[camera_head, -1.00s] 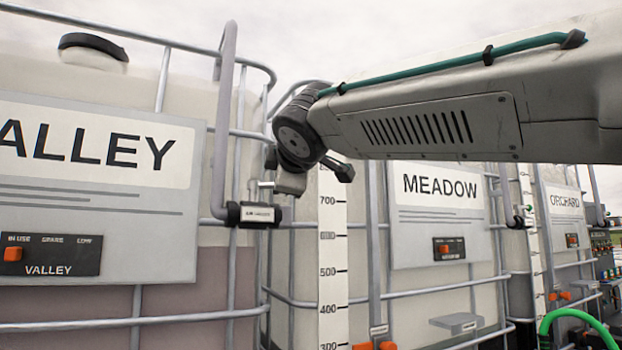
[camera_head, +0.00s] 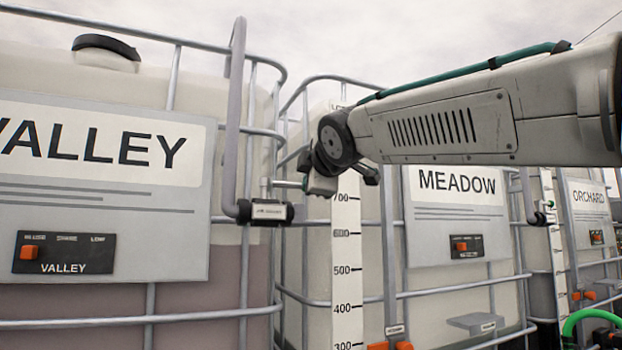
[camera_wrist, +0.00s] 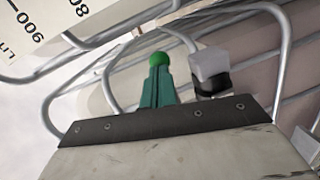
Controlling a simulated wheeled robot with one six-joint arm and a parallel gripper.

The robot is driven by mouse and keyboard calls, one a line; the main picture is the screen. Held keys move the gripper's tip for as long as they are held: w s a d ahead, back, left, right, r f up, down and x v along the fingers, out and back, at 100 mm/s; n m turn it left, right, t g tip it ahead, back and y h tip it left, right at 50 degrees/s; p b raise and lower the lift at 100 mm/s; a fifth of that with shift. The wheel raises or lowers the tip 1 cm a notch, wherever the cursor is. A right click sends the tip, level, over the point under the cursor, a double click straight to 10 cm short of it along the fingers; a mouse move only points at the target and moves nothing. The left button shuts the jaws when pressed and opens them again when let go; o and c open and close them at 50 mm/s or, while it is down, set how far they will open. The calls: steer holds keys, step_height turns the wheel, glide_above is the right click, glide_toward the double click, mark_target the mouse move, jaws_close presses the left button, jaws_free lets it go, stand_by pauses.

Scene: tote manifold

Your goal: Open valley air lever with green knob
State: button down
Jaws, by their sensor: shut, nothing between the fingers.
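The valley air valve (camera_head: 268,212) is a black body with a white label on the grey pipe at the right edge of the VALLEY tote. Its thin metal lever (camera_head: 285,183) sticks out to the right above the body, towards my gripper (camera_head: 307,185). In the wrist view, the bright green round knob (camera_wrist: 160,59) shows just past the tips of my gripper's dark green fingers (camera_wrist: 158,79). The fingers are shut with nothing between them. I cannot tell whether they touch the knob. My wrist hides part of this area in the head view.
The VALLEY tote's sign panel (camera_head: 195,250) and cage bars (camera_head: 185,317) are left of the valve. The MEADOW tote, with its sign (camera_head: 457,190) and level scale (camera_head: 345,270), stands behind my wrist. A green hose (camera_head: 590,318) lies at lower right.

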steer(key=shift+w, duration=0.4)
stand_by(0.3)
steer(key=shift+d, duration=0.1)
steer(key=s+d+r, duration=0.2)
steer(key=s+d, duration=0.4)
steer(key=d, duration=0.5)
steer(key=shift+s+d+r, duration=0.15)
steer(key=shift+s+r, duration=0.15)
steer(key=shift+s, duration=0.1)
